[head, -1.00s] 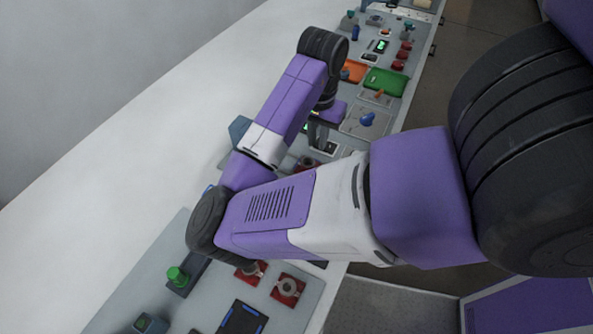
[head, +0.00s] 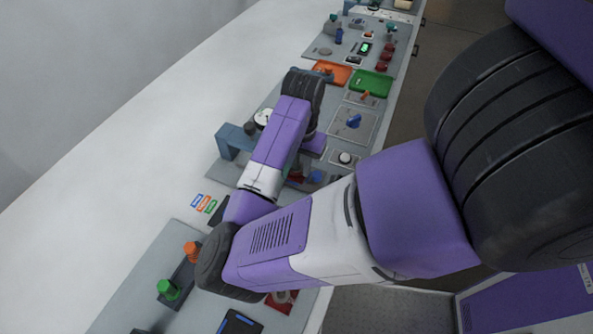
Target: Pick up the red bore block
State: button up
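A red block with a grey ring-like top (head: 282,299) sits on the grey panel at the bottom, partly covered by my arm. A small red patch (head: 296,173) also shows beside my arm at mid-panel; I cannot tell whether it is a bore block. My gripper (head: 309,160) points down over the panel near this red patch. Its fingers are mostly hidden by my own arm, so I cannot see whether it is open or holds anything.
Green (head: 371,83) and orange (head: 332,72) trays lie farther along the bench. A blue-grey bracket (head: 232,141) stands left of my gripper. Green (head: 168,289) and orange (head: 191,251) knobs stand at lower left. The white surface at left is clear.

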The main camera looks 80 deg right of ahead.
jog(key=shift+c, duration=0.3)
grip_shut()
dwell(1.1)
